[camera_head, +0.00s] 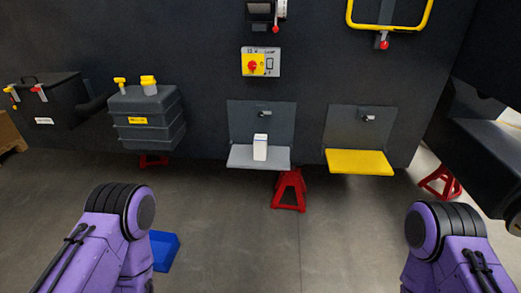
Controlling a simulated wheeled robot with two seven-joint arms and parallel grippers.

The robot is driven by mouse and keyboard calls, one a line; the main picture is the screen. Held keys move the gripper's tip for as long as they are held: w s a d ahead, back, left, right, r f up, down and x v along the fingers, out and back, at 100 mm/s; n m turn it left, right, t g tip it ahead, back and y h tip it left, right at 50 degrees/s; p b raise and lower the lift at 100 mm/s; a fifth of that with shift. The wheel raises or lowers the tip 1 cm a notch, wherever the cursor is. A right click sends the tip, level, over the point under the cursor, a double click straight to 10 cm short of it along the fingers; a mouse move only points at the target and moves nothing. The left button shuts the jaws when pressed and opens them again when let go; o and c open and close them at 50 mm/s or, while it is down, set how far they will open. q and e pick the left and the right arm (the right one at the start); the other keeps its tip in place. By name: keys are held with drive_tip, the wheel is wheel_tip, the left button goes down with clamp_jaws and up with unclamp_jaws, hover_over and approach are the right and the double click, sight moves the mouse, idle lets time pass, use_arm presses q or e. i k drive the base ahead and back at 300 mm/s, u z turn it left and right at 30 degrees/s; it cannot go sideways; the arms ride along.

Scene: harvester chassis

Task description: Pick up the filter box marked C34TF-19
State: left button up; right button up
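A small white box (260,147) with a bluish edge stands upright on a light grey shelf (243,161) fixed to the dark chassis wall. It is the only box of this kind that I see, and any marking on it is too small to read. My two purple arms come in at the lower left and lower right. Their grippers do not show in the head view, and both arms are well short of the shelf.
A yellow shelf (360,163), empty, is right of the grey one. Red stands (289,191) are under the chassis. A dark tank (146,118) with yellow caps is at left. A blue object (165,251) lies on the floor by my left arm. The middle floor is clear.

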sight(259, 141)
drive_tip(key=z, duration=0.15)
drive_tip(key=i, duration=1.85)
drive_tip(key=u, duration=0.15)
